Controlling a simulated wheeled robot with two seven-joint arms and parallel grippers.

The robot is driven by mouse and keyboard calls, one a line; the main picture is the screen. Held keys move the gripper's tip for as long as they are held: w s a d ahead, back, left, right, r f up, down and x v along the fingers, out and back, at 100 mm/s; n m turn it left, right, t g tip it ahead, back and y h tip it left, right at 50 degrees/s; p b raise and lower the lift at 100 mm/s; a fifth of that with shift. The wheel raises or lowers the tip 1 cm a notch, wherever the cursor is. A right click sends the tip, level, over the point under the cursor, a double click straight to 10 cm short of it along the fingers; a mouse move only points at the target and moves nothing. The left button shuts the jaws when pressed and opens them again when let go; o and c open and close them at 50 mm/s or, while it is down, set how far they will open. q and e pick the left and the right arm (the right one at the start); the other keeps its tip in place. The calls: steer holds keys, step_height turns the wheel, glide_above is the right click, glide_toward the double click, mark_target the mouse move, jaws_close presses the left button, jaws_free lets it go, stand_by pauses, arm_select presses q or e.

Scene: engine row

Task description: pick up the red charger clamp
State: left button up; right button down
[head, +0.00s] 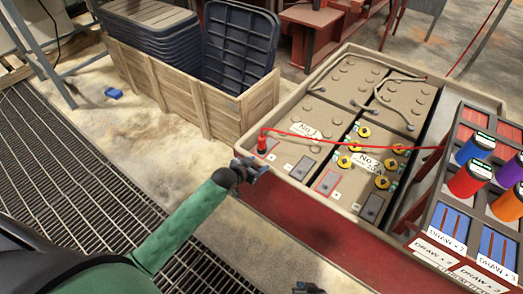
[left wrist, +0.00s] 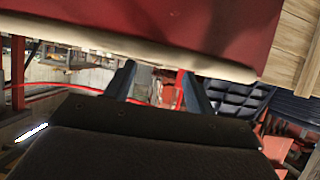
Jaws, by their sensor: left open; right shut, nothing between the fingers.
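The red charger clamp (head: 262,142) stands upright at the near-left corner of the battery box, on the battery marked No.1 (head: 305,131). A red cable runs from it to the right. My left gripper (head: 262,168) is open and empty, just outside the box's near-left rim, apart from the clamp and in front of it. In the left wrist view its two fingers (left wrist: 158,88) are spread. A narrow red shape shows between them below the pale rim; I cannot tell whether it is the clamp. My right gripper (head: 308,288) is shut and empty at the bottom edge, mostly cut off.
The battery box rim (head: 327,203) lies between my left gripper and the clamp. The battery marked No.2 (head: 368,163) has several yellow caps. A rack (head: 455,215) with coloured canisters stands at the right. A wooden crate (head: 190,97) with dark blue trays stands behind left.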

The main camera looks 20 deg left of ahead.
mark_target(259, 141)
arm_select(q)
steer(key=shift+t, duration=0.9)
steer(key=w+a, duration=0.1)
steer(key=w, duration=0.1)
steer(key=w+a+r, duration=0.1)
steer(key=w, duration=0.1)
steer(key=w+a, duration=0.2)
steer(key=w, duration=0.1)
steer(key=shift+r, duration=0.25)
steer(key=shift+w, duration=0.35)
steer(key=shift+x, duration=3.75)
steer(key=shift+s+d+f, duration=0.1)
steer(key=shift+d+f, duration=0.05)
steer(key=shift+f, duration=0.05)
jaws_close()
